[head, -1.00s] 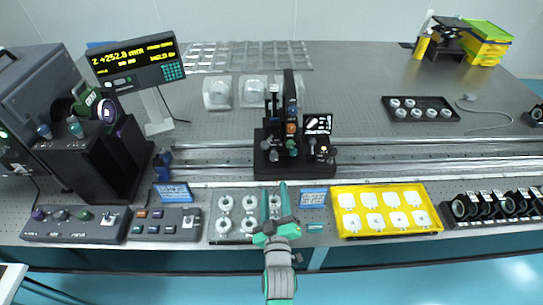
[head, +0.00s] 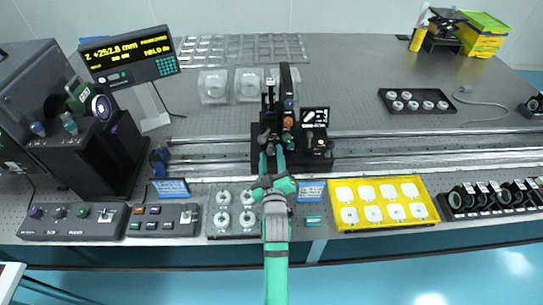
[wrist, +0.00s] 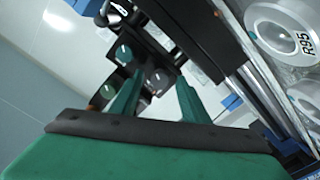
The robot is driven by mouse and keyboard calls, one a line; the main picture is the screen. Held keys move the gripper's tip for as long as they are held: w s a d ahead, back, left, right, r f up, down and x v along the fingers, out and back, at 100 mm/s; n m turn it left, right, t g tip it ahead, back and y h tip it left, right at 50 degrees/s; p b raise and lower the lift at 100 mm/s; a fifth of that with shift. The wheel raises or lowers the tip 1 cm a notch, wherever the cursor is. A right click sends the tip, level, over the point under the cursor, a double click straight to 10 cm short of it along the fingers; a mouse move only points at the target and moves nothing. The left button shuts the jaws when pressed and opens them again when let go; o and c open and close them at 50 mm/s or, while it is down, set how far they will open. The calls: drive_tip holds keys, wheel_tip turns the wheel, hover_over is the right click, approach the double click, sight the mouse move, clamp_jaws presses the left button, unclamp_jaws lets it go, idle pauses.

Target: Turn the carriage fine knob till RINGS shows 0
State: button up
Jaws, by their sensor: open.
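The black carriage (head: 243,157) sits on the rail at the table's middle, with an upright column, several small knobs and a small screen (head: 314,116). An orange knob (head: 288,122) shows on the column. My gripper (head: 271,152) is open, its green fingers over the carriage's front left part. I cannot tell which is the fine knob or whether a finger touches one. The readout (head: 130,56) shows Z +252.8 mm and HELD; no RINGS value is legible.
A yellow tray (head: 435,219) of white pieces stands at front right, with a grey tray of rings (head: 233,232) beside my arm. A button box (head: 165,220) and knob box (head: 75,222) are at front left. Dark mounts (head: 490,198) stand far right.

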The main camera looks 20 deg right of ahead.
drive_tip(key=shift+w+d, duration=0.1)
drive_tip(key=shift+w, duration=0.1)
clamp_jaws()
drive_tip(key=c, duration=1.1)
unclamp_jaws()
drive_tip(key=shift+m, duration=2.3)
drive_tip(key=shift+o, duration=0.2)
drive_tip(key=o, duration=1.1)
drive_tip(key=shift+c, duration=0.2)
